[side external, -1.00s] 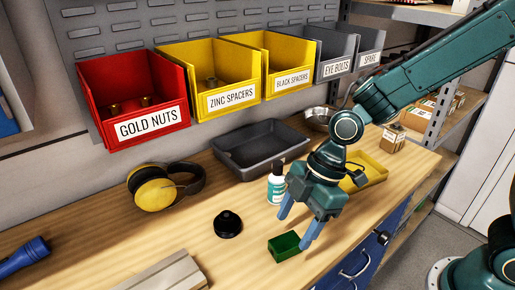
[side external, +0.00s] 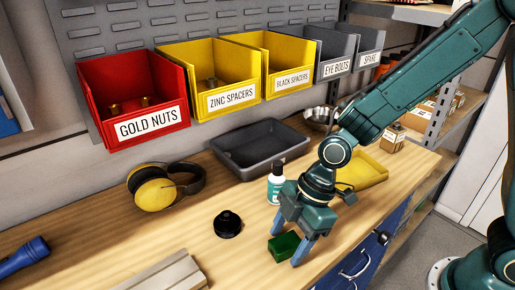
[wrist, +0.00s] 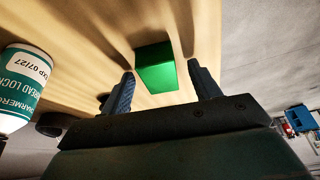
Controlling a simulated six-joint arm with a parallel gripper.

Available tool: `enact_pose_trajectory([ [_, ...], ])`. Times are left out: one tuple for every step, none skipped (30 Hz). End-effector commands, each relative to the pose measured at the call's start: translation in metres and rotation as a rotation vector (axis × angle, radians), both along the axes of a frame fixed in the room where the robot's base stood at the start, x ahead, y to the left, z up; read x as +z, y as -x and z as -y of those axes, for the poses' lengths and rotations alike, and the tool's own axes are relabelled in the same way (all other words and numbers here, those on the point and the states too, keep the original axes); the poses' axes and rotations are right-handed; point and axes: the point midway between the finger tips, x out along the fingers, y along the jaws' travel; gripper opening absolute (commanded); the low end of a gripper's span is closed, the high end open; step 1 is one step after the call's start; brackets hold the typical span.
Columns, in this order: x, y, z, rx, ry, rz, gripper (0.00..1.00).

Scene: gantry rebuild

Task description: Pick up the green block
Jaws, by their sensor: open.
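The green block (side external: 284,246) lies on the wooden bench near its front edge. My gripper (side external: 287,245) is open and low over the bench, with one blue finger close to the block's right side in the side view. In the wrist view, the green block (wrist: 155,68) shows ahead of and between the two fingertips of my gripper (wrist: 163,86). A gap shows between each fingertip and the block in that view. Whether either finger touches the block is unclear.
A white and teal bottle (side external: 276,184) stands just behind my gripper. A black knob-like part (side external: 228,225) lies to the left. A grey tray (side external: 258,150), a yellow tray (side external: 362,172) and yellow earmuffs (side external: 153,190) are farther back. Bare bench lies around the block.

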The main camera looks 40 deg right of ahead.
Motion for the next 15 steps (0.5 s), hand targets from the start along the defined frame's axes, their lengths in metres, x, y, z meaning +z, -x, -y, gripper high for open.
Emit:
enact_pose_trajectory([
  [0.0001, 0.0, 0.0, 0.0, 0.0, 0.0, 0.62],
  [0.0001, -0.0001, 0.0001, 0.0, 0.0, 0.0, 0.56],
  [0.0001, 0.0, 0.0, 0.0, 0.0, 0.0, 0.48],
  [0.0002, 0.0, 0.0, 0.0, 0.0, 0.0, 0.42],
  [0.0002, 0.0, 0.0001, 0.0, 0.0, 0.0, 0.36],
  [0.0002, 0.0, 0.0, 0.0, 0.0, 0.0, 0.28],
  [0.0002, -0.0001, 0.0, 0.0, 0.0, 0.0, 0.23],
  [0.0002, -0.0001, 0.0, 0.0, 0.0, 0.0, 0.17],
  [0.0002, -0.0001, 0.0, 0.0, 0.0, 0.0, 0.09],
  [0.0005, -0.0002, -0.0001, 0.0, -0.001, 0.001, 0.09],
  [0.0005, -0.0002, -0.0001, 0.0, -0.001, 0.001, 0.09],
  [0.0005, -0.0002, -0.0001, 0.0, -0.001, 0.001, 0.09],
  [0.0005, -0.0002, -0.0001, 0.0, -0.001, 0.001, 0.09],
  [0.0005, -0.0002, -0.0001, 0.0, -0.001, 0.001, 0.09],
  [0.0005, -0.0002, -0.0002, 0.0, -0.001, 0.001, 0.09],
])
